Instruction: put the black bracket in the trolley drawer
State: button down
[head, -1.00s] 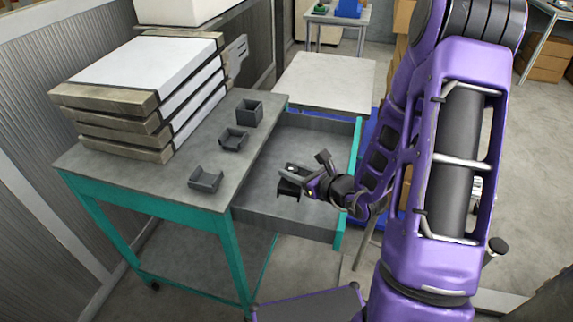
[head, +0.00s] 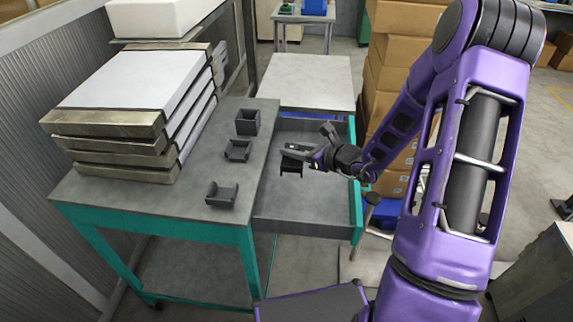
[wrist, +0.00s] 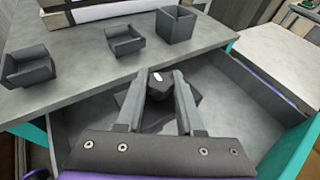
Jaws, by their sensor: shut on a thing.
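My gripper (head: 300,154) is over the open trolley drawer (head: 300,208), above its floor. It is shut on the black bracket (head: 291,167), which hangs below the fingers in the head view. In the wrist view the black bracket (wrist: 172,98) shows dark between and beyond the two fingertips, partly hidden by them. The drawer's walls and grey floor also show around it in the wrist view. The drawer is part of the teal-framed trolley (head: 180,215) and is pulled out to the right. I cannot tell how high the bracket is above the drawer floor.
Three dark grey parts stand on the trolley top: a near bracket (head: 221,195), a shallow tray-like one (head: 237,150) and a taller box (head: 247,121). Stacked flat cases (head: 130,110) fill the trolley's left side. A pale table (head: 305,82) stands behind the drawer. Cardboard boxes (head: 395,65) stand behind my arm.

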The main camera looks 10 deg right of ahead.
jog(key=f, duration=0.6)
jog(key=f+b, duration=0.1)
jog(key=f, duration=0.2)
jog(key=shift+w+f, duration=0.25)
jog(key=shift+f, duration=0.2)
jog(key=c, duration=0.5)
grip_release()
jog(key=shift+c, duration=0.2)
jog(key=shift+r, duration=0.2)
jog(key=v, duration=1.2)
jog(key=shift+d, duration=0.1)
